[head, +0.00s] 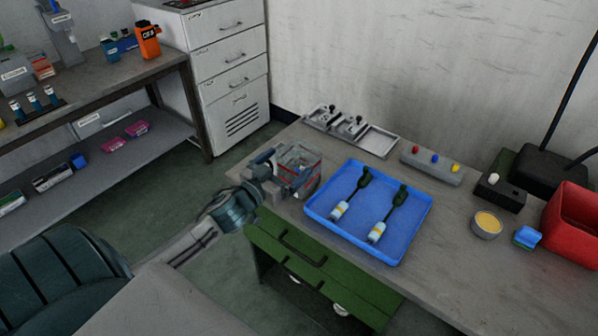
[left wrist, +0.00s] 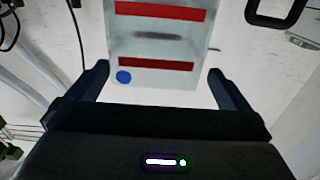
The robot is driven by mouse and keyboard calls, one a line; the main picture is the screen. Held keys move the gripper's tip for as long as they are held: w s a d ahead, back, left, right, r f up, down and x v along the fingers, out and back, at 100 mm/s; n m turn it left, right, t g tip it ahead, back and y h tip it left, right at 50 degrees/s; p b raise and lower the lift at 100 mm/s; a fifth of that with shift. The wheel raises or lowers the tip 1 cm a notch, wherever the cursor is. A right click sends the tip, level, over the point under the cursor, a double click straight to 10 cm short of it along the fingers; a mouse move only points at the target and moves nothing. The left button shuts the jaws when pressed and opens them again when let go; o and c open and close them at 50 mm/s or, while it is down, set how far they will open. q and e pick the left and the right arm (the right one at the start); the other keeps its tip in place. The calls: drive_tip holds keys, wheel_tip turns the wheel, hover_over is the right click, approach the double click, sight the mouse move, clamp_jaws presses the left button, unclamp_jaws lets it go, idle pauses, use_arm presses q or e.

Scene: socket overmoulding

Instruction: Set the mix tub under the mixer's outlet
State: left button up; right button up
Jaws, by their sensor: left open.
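My left gripper (head: 277,170) is at the left end of the bench, beside a clear, box-like thing with red bands (head: 303,165). In the left wrist view the open fingers (left wrist: 158,88) stand apart, and a pale panel with two red bands and a blue dot (left wrist: 155,45) shows beyond and between them. I cannot tell whether the fingers touch it. A small round tub with yellowish contents (head: 487,224) stands on the right of the bench, far from the gripper. It is probably the mix tub. I cannot pick out the mixer's outlet for sure. My right gripper is not in view.
A blue tray (head: 418,228) holds two dark-cabled connectors. Behind it are a metal fixture (head: 350,128) and a button strip (head: 432,165). A red bin (head: 572,225), blue block (head: 527,237) and black base (head: 548,168) crowd the right. Bare bench lies between tray and tub.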

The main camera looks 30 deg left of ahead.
sight(309, 147)
use_arm(q)
drive_tip(key=shift+w+d+p, duration=0.25)
drive_tip(key=shift+w+p, duration=0.15)
drive_tip(key=shift+w, duration=0.55)
drive_tip(key=shift+w+d+f, duration=0.1)
drive_tip(key=shift+w, duration=0.8)
drive_tip(key=shift+w+d+f, duration=0.1)
drive_tip(key=shift+w, duration=0.75)
drive_tip(key=c, duration=1.3)
drive_tip(key=shift+o, duration=0.2)
drive_tip(key=shift+r, duration=0.15)
